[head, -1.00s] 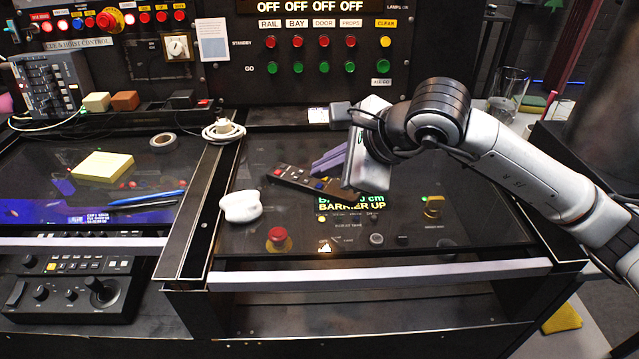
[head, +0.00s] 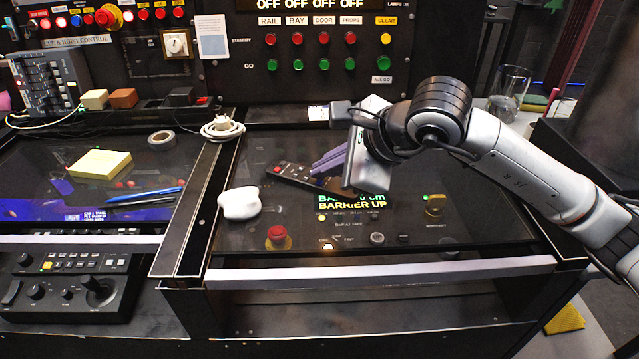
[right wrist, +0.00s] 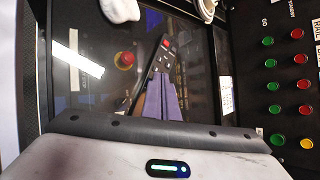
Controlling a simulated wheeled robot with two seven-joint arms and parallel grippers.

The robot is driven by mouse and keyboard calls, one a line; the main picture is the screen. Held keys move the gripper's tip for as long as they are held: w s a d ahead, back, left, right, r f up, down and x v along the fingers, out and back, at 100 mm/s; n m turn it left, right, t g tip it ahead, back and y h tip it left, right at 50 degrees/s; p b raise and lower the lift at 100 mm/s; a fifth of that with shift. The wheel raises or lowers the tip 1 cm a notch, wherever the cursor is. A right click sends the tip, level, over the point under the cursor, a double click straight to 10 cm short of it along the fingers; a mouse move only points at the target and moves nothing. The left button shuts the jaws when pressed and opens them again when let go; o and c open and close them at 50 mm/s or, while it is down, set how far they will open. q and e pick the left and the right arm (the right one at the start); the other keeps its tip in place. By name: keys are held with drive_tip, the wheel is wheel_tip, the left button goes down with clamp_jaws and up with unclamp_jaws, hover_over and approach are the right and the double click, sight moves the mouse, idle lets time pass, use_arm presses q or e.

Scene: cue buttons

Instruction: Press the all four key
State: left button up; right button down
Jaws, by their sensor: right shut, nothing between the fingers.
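The cue panel (head: 236,77) stands upright at the back, with RAIL, BAY, DOOR and PROPS columns of red STANDBY and green GO buttons. The green ALL GO key (head: 382,64) is at its lower right, under the yellow CLEAR button (head: 386,39). In the right wrist view the panel is turned sideways; the ALL GO key (right wrist: 277,140) is at the lower right beside the yellow button (right wrist: 306,143). My right gripper (head: 316,167) has purple fingers, shut and empty, over the desk in front of and below the panel. It also shows in the right wrist view (right wrist: 163,82). My left gripper is out of view.
Under the right fingers are a black remote (head: 292,175) and a glossy desk screen. A white object (head: 239,204) and a red knob (head: 278,236) are nearby. A plug with a coiled cable (head: 222,127) lies at the desk's back. A glass (head: 509,88) stands at right.

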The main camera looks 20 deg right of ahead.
drive_tip(key=shift+f+b, duration=0.25)
drive_tip(key=shift+b, duration=0.15)
idle(0.5)
drive_tip(key=shift+r, duration=0.7)
drive_tip(key=shift+r+p, duration=0.1)
drive_tip(key=shift+p, duration=0.2)
drive_tip(key=shift+r+p, duration=1.3)
drive_tip(key=shift+r, duration=1.1)
drive_tip(key=shift+r, duration=0.1)
